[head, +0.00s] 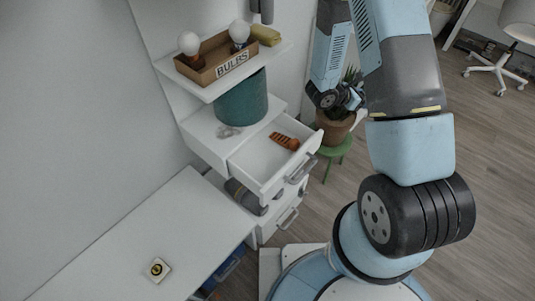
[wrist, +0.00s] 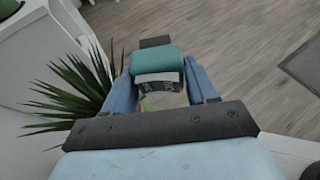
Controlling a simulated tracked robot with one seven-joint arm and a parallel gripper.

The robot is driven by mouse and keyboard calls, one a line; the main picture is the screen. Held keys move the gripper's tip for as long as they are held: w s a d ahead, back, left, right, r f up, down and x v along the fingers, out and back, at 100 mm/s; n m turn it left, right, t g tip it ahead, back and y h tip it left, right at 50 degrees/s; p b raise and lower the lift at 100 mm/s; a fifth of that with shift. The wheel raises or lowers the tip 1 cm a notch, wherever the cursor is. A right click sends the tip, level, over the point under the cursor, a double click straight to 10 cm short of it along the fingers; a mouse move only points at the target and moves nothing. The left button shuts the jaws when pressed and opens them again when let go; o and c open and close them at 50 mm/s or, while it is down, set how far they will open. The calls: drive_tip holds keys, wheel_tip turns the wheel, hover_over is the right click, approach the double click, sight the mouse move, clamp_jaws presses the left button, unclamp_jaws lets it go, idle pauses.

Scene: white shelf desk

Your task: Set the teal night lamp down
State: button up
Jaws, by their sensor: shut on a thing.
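My gripper (wrist: 160,76) is shut on the teal night lamp (wrist: 157,60), which sits between its two blue fingers in the wrist view. A pale lower part with dark marks shows under the teal part. The lamp is held in the air with wood floor behind it. In the head view my gripper end (head: 347,97) is in front of the potted plant, right of the open drawer. I cannot make out the lamp there.
A "BULBS" box (head: 216,57) is on the upper shelf; a large teal cylinder (head: 242,97) stands below. The open drawer (head: 268,152) holds an orange item (head: 285,141). A plant pot (head: 334,131) sits on a green stool (head: 340,150). The white desk (head: 140,235) is mostly clear.

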drive_tip(key=s+d+m+g, duration=0.3)
drive_tip(key=s+m+g, duration=0.55)
drive_tip(key=s, duration=0.55)
drive_tip(key=s+a+m+g+y, duration=0.7)
drive_tip(key=s+a+m+g, duration=0.1)
drive_tip(key=s, duration=0.5)
drive_tip(key=s+a+m+y, duration=0.2)
drive_tip(key=a+m+y, duration=0.7)
drive_tip(key=a+y, duration=0.15)
drive_tip(key=m+t+y, duration=0.6)
drive_tip(key=m+y, duration=0.2)
drive_tip(key=m, duration=0.2)
hover_over(261, 164)
drive_tip(key=shift+n+h, duration=0.25)
drive_tip(key=shift+f, duration=6.9)
